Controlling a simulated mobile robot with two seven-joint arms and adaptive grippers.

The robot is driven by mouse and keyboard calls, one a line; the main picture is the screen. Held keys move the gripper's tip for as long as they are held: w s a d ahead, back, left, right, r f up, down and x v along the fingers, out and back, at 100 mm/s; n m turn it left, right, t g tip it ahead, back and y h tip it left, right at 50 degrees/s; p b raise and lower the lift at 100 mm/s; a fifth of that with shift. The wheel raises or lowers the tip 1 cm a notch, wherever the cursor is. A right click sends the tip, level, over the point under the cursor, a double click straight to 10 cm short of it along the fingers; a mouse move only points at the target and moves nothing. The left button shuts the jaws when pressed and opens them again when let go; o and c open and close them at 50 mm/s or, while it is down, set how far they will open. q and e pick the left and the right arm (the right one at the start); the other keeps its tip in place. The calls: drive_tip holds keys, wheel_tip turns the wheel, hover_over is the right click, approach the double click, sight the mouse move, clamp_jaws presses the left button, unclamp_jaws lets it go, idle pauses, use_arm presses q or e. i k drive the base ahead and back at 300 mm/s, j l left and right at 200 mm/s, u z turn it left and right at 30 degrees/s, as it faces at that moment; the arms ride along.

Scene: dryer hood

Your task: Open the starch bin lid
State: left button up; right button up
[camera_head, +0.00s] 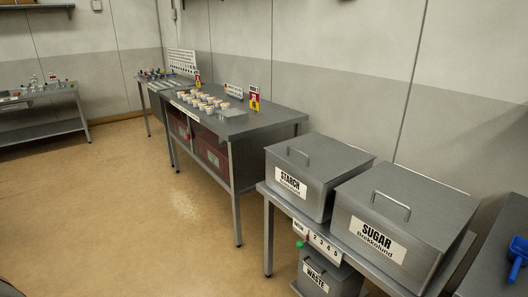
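The starch bin (316,205) is a grey metal box with a white label reading STARCH on its front. It stands at the left end of a grey metal table (268,234). Its flat lid (330,158) is closed and has a small bar handle (298,155) on top. Neither of my grippers shows in the head view, so nothing is seen touching the bin. The bin's inside is hidden.
A larger closed sugar bin (420,225) stands close beside the starch bin on the right. A waste bin (325,275) is below the table. A blue scoop (517,258) lies at the right edge. A workbench with cups (205,102) stands further back. The floor (150,210) at left is clear.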

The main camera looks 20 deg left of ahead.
sight(324, 157)
drive_tip(key=u, duration=0.35)
drive_tip(key=j+z, duration=0.1)
drive_tip(key=z, duration=0.4)
drive_tip(key=i+j+z, duration=0.4)
drive_tip(key=j, duration=0.15)
drive_tip(key=j+z, duration=0.2)
drive_tip(key=i+j, duration=0.1)
drive_tip(key=j, duration=0.4)
drive_tip(key=i+j+z, duration=0.15)
drive_tip(key=j, duration=0.85)
drive_tip(key=i+j+z, duration=0.1)
drive_tip(key=j, duration=0.4)
